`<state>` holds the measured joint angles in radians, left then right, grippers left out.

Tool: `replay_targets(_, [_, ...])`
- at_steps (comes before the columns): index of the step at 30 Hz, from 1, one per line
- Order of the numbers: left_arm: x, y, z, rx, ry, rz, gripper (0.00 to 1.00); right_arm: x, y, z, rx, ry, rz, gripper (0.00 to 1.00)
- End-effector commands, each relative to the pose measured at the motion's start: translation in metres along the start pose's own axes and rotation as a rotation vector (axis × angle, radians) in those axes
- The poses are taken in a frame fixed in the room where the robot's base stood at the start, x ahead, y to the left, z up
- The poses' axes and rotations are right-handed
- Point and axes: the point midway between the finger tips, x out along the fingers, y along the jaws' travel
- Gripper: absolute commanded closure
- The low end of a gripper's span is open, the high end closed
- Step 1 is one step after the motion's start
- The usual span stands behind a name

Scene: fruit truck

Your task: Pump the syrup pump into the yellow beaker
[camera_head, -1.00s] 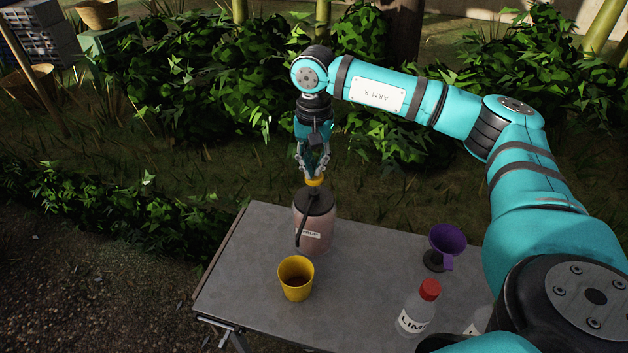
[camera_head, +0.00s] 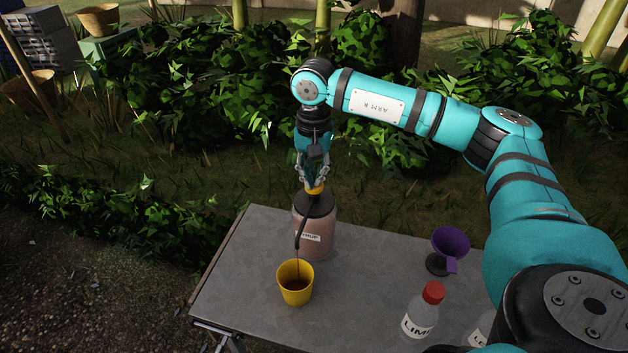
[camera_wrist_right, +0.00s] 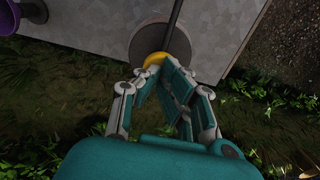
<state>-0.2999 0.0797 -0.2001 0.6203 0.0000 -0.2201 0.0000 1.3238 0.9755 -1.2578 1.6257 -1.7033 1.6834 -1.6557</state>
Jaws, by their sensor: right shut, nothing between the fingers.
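The syrup pump bottle (camera_head: 316,238) stands on the table, with pinkish contents, a dark lid and a black spout (camera_head: 300,228) reaching toward the beaker. Its yellow pump head (camera_head: 314,190) sits close above the lid; it also shows in the wrist view (camera_wrist_right: 155,60). My right gripper (camera_head: 313,184) is shut and empty, pointing down with its fingertips on the pump head; it also shows in the wrist view (camera_wrist_right: 168,72). The yellow beaker (camera_head: 295,293) stands upright in front of the bottle, under the spout, with dark liquid inside. A thin dark stream appears to run into it. My left gripper is out of view.
A purple jigger-like cup (camera_head: 450,243) on a dark base stands at the right. A red-capped lime bottle (camera_head: 421,315) stands at the front right, with another bottle (camera_head: 480,328) partly hidden. The table (camera_head: 240,280) is clear left of the beaker.

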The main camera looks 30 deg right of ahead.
Motion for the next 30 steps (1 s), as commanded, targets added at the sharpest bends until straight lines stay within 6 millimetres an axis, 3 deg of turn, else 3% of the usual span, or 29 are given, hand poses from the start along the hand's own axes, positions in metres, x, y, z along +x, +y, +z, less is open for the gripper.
replay_targets(16, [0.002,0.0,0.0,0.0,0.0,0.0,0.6,0.002,0.0,0.001,-0.001,-0.002,0.002,1.0])
replay_targets(30, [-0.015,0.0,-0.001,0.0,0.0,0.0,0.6,-0.026,0.0,0.0,-0.001,-0.001,0.001,1.0])
